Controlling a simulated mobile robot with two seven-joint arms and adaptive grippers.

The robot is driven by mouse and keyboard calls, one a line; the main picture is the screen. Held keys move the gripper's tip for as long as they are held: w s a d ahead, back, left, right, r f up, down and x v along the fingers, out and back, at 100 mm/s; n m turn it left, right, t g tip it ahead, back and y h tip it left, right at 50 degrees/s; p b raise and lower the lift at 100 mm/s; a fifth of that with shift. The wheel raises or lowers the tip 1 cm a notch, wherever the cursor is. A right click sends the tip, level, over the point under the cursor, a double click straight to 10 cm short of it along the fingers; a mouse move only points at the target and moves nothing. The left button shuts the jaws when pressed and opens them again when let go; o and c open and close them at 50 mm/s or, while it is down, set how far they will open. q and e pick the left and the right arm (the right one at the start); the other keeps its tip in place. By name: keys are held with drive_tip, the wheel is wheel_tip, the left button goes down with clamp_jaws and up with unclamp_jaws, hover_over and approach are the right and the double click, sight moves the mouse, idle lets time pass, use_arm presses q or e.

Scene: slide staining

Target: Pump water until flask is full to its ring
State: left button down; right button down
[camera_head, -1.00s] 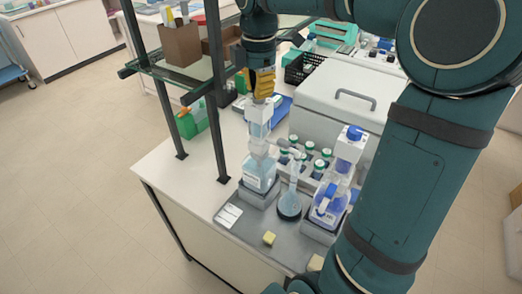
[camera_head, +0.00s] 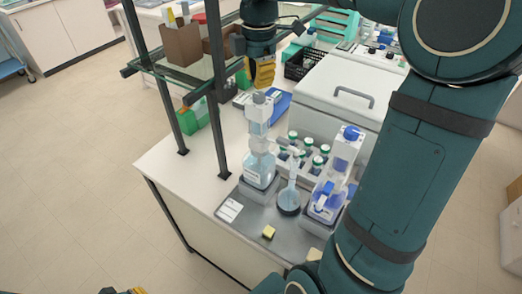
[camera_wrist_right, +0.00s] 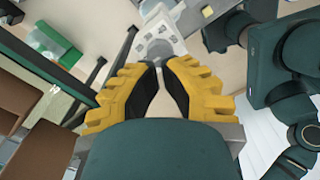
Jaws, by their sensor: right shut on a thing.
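A clear bottle (camera_head: 259,170) with a tall pump dispenser (camera_head: 258,118) stands on the grey tray (camera_head: 240,190). A small long-necked flask (camera_head: 289,198) stands right of it, under its spout; pale blue liquid shows low in it, and its ring is too small to make out. My right gripper (camera_head: 261,84) is right above the dispenser, shut on its top, though the contact is hard to see.
A second dispenser bottle (camera_head: 326,200) with blue parts stands right of the flask. Several green-capped bottles (camera_head: 306,148) and a white lidded box (camera_head: 338,98) are behind. A yellow sponge (camera_head: 268,231) lies in front. A dark shelf post (camera_head: 216,130) stands close left.

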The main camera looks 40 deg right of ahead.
sight(259, 95)
drive_tip(key=shift+f, duration=0.25)
drive_tip(key=shift+f+b, duration=1.3)
drive_tip(key=shift+f, duration=0.7)
idle(0.3)
drive_tip(key=shift+r+p, duration=2.15)
drive_tip(key=shift+r, duration=0.1)
